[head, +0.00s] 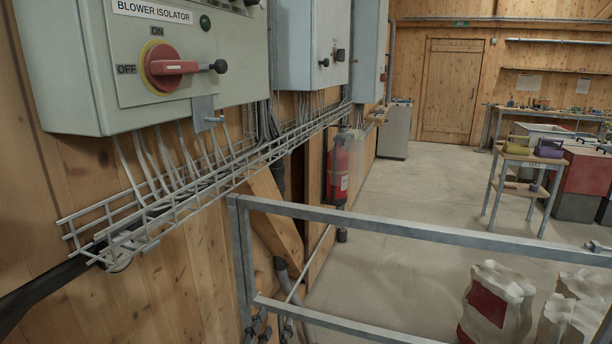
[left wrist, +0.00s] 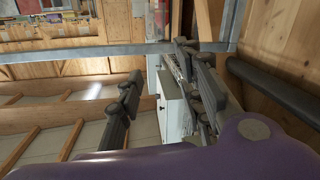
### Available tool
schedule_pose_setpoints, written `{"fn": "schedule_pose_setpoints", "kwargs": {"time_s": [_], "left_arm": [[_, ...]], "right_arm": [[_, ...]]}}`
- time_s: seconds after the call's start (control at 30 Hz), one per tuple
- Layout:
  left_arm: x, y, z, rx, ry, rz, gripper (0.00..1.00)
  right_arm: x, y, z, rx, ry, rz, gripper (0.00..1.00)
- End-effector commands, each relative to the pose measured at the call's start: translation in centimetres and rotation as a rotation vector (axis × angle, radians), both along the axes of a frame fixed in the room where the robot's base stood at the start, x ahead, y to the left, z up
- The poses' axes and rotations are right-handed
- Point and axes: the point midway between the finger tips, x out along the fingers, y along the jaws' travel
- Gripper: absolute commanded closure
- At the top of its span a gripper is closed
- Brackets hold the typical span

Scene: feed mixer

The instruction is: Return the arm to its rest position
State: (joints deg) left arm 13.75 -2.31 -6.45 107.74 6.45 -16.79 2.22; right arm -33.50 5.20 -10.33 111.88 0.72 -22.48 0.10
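My left gripper shows in the left wrist view (left wrist: 163,93), with its two dark fingers well apart and nothing between them. Behind the gap, a pale grey cabinet shows farther off. In the head view, a dark bar enters from the lower left and ends at the wire cable tray (head: 180,195); I cannot tell finger positions there. The blower isolator box (head: 75,70) hangs above the tray. Its red handle (head: 172,67) lies level, with its black knob at the right. No gripper touches the handle. My right gripper is not in view.
A grey metal rail (head: 400,229) crosses the front, with pale sacks (head: 495,302) behind it. A red fire extinguisher (head: 338,172) is by the wall. A small trolley (head: 520,165) stands at the right. The floor between is clear. A dark tube (left wrist: 270,90) runs beside my left gripper.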

Motion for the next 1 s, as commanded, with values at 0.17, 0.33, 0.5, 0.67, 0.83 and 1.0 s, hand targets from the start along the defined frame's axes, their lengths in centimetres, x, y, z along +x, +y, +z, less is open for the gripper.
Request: {"fn": "schedule_pose_setpoints", "kwargs": {"time_s": [0.17, 0.33, 0.5, 0.67, 0.83, 1.0], "left_arm": [[-8.8, 4.3, -9.9, 0.161, 0.227, 0.025, 0.66], [-19.1, 8.1, -17.1, 0.244, 0.425, 0.043, 0.66], [-29.4, 10.8, -21.7, 0.278, 0.591, 0.058, 0.66], [-35.8, 12.3, -24.0, 0.290, 0.693, 0.071, 0.66], [-38.2, 12.8, -24.7, 0.290, 0.732, 0.078, 0.66], [-38.3, 12.8, -24.8, 0.290, 0.734, 0.079, 0.66]], "right_arm": [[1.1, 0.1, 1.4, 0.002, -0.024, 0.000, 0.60], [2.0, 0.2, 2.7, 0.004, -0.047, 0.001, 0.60], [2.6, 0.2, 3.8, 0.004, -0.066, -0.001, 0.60], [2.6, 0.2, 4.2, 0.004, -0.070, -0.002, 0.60], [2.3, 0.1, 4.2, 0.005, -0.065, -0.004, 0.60], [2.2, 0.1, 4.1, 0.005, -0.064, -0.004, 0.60]]}}
